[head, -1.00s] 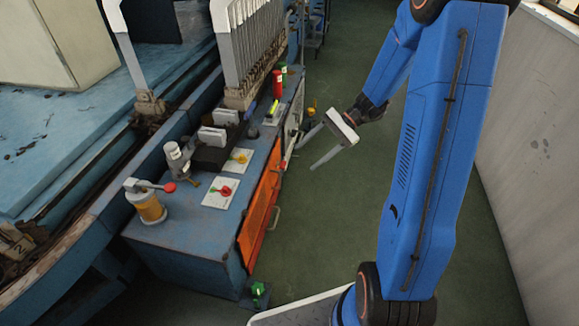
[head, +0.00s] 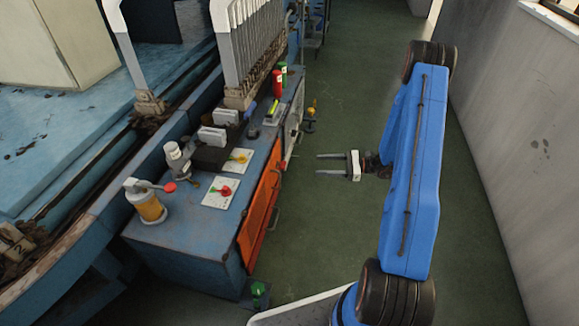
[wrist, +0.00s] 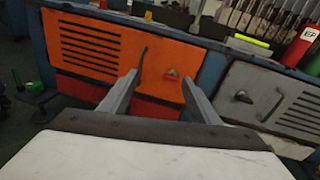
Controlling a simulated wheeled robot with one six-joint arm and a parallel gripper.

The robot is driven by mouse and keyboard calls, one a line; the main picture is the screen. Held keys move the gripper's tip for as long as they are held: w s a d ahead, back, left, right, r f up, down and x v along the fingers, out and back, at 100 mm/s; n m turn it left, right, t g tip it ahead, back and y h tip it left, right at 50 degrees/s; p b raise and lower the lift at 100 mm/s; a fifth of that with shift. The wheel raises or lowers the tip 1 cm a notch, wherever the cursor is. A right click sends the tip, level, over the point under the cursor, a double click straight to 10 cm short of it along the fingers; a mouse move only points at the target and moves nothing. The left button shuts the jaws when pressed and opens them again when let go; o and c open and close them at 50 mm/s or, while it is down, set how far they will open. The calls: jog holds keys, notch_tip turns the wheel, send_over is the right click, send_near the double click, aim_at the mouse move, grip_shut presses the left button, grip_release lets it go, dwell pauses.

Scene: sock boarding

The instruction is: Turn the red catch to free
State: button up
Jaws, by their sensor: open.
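My gripper (head: 318,164) is open and empty, out over the floor to the right of the cabinet and apart from both catches. In the wrist view its two fingers (wrist: 158,88) point at the cabinet's orange door (wrist: 110,50). The catch's exact setting is too small to read.
The blue cabinet (head: 180,240) carries a yellow canister (head: 147,203) with a red-knobbed lever, a grey valve-like part (head: 178,160), and red (head: 277,84) and green cylinders. A green fitting (head: 259,294) is low by the cabinet corner.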

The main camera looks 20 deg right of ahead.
notch_tip(320, 180, down, 6)
jog(key=d+m+t, duration=0.3)
jog(key=f+x, duration=0.1)
jog(key=x, duration=1.6)
jog(key=shift+w+a+r, duration=0.25)
jog(key=shift+w, duration=0.15)
jog(key=c, duration=1.1)
